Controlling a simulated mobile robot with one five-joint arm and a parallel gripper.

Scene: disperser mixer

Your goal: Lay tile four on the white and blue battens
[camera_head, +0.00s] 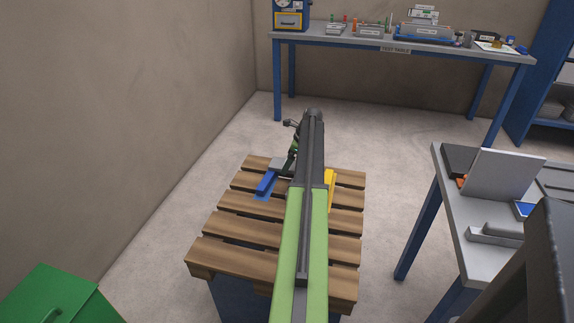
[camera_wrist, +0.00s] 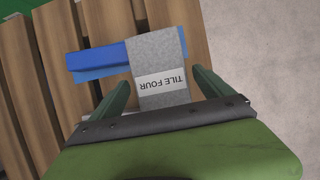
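Tile four (camera_wrist: 161,82) is a grey flat piece with a white label reading TILE FOUR, upside down in the wrist view. Its far end lies over one end of the blue batten (camera_wrist: 92,62). My gripper (camera_wrist: 160,84) has its two dark green fingers spread, one on each side of the tile, with a small gap showing at each side. In the head view the tile (camera_head: 282,163) and the blue batten (camera_head: 266,184) are on the slatted wooden pallet, left of my arm, which hides much of the gripper.
The wooden pallet (camera_head: 236,255) has bare slats around the tile. A yellow piece (camera_head: 331,184) lies right of my arm. A grey bench (camera_head: 487,254) stands right, a test table (camera_head: 390,43) at the back, and a green bin (camera_head: 60,300) at lower left.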

